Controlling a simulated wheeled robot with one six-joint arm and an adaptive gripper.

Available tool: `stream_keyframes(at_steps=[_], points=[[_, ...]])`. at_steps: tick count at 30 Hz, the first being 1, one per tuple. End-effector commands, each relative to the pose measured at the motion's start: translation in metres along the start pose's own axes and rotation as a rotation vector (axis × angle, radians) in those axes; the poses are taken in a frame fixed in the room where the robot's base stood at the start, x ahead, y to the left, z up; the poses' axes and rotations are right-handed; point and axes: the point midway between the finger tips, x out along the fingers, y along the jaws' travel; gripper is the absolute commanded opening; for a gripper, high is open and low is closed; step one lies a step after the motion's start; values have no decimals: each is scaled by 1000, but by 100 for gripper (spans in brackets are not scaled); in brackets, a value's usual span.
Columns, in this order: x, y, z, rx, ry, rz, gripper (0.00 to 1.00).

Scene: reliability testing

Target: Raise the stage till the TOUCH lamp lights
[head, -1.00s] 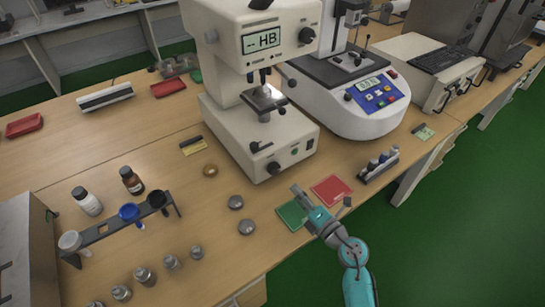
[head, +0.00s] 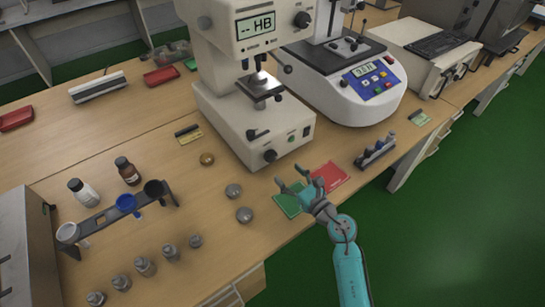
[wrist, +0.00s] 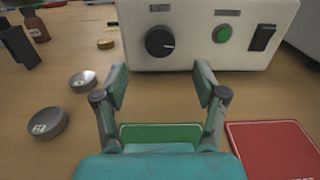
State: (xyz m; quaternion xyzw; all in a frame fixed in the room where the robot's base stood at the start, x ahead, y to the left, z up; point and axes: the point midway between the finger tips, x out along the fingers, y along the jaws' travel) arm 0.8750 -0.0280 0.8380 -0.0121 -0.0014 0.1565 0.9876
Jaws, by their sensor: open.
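The cream hardness tester (head: 222,118) stands at the back centre, its screen (head: 255,27) reading "-- HB". Its small grey stage (head: 260,88) sits under the indenter; I cannot tell the gap's size. A black knob (head: 270,156) and a green button or lamp (head: 292,140) are on the base front. In the wrist view the knob (wrist: 160,42), green button (wrist: 225,34) and a black switch (wrist: 262,39) are ahead; their labels are unreadable. I cannot identify the TOUCH lamp. My gripper (head: 296,179) is open and empty, in front of the base, over the green mat (head: 287,205).
A red mat (head: 330,176) lies right of the green one. Metal discs (head: 244,215) lie to the left, with weights, bottles and a cup rack (head: 110,219) beyond. A second instrument (head: 350,95) stands close at the right. The table's front edge is near my arm.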

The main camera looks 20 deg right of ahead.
Motion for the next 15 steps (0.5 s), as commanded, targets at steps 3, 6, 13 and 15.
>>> stream_keyframes(at_steps=[3, 6, 13, 15], points=[[22, 1, 2, 1, -3, 3, 71], [41, 1, 2, 0, -2, 3, 71], [75, 0, 1, 3, -2, 1, 71], [81, 0, 1, 3, -2, 0, 71]])
